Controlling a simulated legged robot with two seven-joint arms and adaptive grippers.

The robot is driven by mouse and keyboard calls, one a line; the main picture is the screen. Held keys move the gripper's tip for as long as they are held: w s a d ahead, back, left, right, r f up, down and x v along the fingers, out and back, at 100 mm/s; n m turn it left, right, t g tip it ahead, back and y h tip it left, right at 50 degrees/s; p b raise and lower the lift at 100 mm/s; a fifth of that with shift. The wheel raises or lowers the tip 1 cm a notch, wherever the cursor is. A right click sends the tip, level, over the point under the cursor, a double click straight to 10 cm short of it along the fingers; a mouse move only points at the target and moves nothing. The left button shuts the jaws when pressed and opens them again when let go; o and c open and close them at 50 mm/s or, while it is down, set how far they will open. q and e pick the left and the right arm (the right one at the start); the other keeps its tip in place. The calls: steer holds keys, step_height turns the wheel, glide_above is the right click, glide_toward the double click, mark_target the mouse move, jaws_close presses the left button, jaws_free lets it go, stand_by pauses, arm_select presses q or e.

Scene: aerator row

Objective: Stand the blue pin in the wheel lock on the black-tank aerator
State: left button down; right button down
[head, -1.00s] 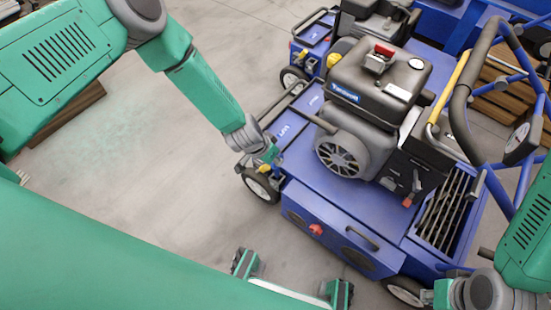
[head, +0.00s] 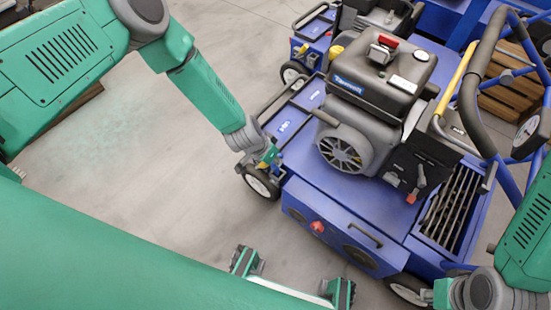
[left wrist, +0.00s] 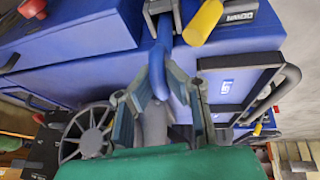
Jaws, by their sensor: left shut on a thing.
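The black-tank aerator (head: 330,215) is blue with a black engine tank (head: 372,72). My left gripper (head: 268,157) is low at its near left corner, beside the front wheel (head: 261,183). In the left wrist view my left gripper (left wrist: 168,88) is shut on the blue pin (left wrist: 158,68). The pin runs from the fingers up to a dark bracket at the wheel lock (left wrist: 178,12), beside a yellow handle (left wrist: 203,22). I cannot tell whether its far end is inside the lock. Part of my right gripper (head: 441,293) shows at the lower right; its fingers are unclear.
A second blue aerator (head: 312,45) stands close behind. A bar (head: 285,97) rises along the left side of the near aerator, close to my left wrist. A wooden pallet (head: 510,90) lies at the upper right. Floor at left is clear.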

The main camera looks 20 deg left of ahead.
arm_select(q)
steer(key=shift+f+b, duration=0.8)
steer(key=shift+f, duration=0.25)
